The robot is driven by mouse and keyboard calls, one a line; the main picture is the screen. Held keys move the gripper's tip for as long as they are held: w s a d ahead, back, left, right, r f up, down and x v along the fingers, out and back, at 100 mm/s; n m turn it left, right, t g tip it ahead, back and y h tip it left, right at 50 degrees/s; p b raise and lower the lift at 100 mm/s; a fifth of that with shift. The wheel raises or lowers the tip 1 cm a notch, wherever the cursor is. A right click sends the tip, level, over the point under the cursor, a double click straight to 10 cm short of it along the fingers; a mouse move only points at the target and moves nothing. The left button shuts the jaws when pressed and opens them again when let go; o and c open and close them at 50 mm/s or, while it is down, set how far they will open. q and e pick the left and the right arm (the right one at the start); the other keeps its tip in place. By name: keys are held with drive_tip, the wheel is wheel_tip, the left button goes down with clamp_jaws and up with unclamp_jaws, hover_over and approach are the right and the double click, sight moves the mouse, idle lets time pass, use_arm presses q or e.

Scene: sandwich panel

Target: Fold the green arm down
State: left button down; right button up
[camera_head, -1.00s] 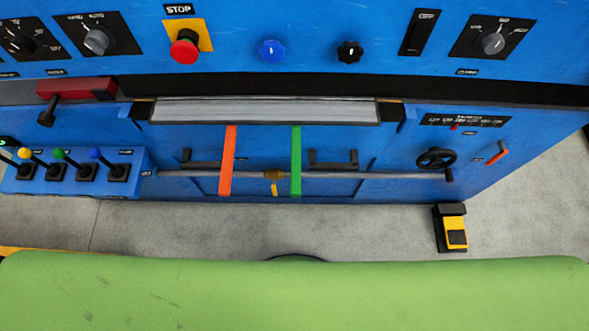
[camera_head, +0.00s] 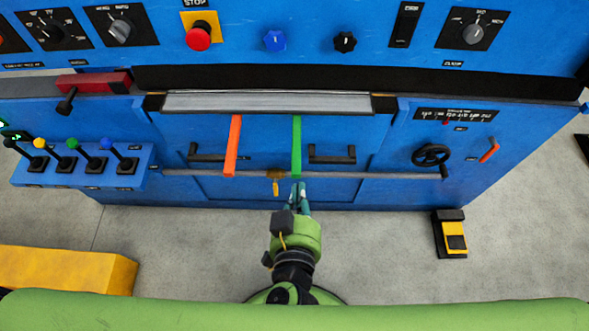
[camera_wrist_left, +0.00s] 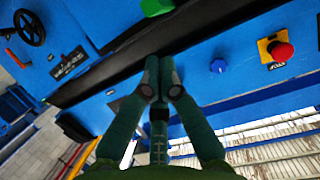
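The green arm (camera_head: 297,147) is a flat bar on the blue panel, running from the grey plate down to the long grey rod. In the left wrist view a green piece (camera_wrist_left: 157,7), seemingly its end, shows at the top edge. My left gripper (camera_head: 298,187) is just below the bar's lower end in the head view; I cannot tell whether they touch. Its two fingertips (camera_wrist_left: 161,70) are close together with nothing visible between them. My right gripper is not in view.
An orange bar (camera_head: 233,147) stands left of the green one. Black handles (camera_head: 332,154) flank the bars. A yellow tag (camera_head: 275,184) hangs from the rod. A handwheel (camera_head: 431,155) is at right, a yellow pedal (camera_head: 455,236) on the floor, and a yellow block (camera_head: 70,269) at lower left.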

use_arm(q)
drive_tip(key=shift+n+t+y, duration=0.3)
drive_tip(key=shift+n+t, duration=0.1)
drive_tip(key=shift+n, duration=0.2)
drive_tip(key=r, duration=0.2)
drive_tip(key=a+r, duration=0.1)
drive_tip(key=r, duration=0.1)
drive_tip(key=shift+s, duration=0.25)
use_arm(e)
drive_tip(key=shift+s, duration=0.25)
use_arm(q)
drive_tip(key=shift+w, duration=0.1)
drive_tip(key=p, duration=0.1)
hover_over(295, 167)
drive_tip(key=shift+w+a+f, duration=0.1)
drive_tip(key=shift+w+f, duration=0.05)
drive_tip(key=shift+f, duration=0.45)
drive_tip(key=shift+w+f, duration=0.1)
drive_tip(key=shift+f, duration=0.5)
drive_tip(key=f+b, duration=0.1)
drive_tip(key=f, duration=0.1)
drive_tip(key=shift+s+f+b, duration=0.2)
drive_tip(key=shift+f+b, duration=0.1)
drive_tip(key=shift+b, duration=0.1)
drive_tip(key=shift+f+b, duration=0.6)
drive_tip(key=shift+f, duration=0.2)
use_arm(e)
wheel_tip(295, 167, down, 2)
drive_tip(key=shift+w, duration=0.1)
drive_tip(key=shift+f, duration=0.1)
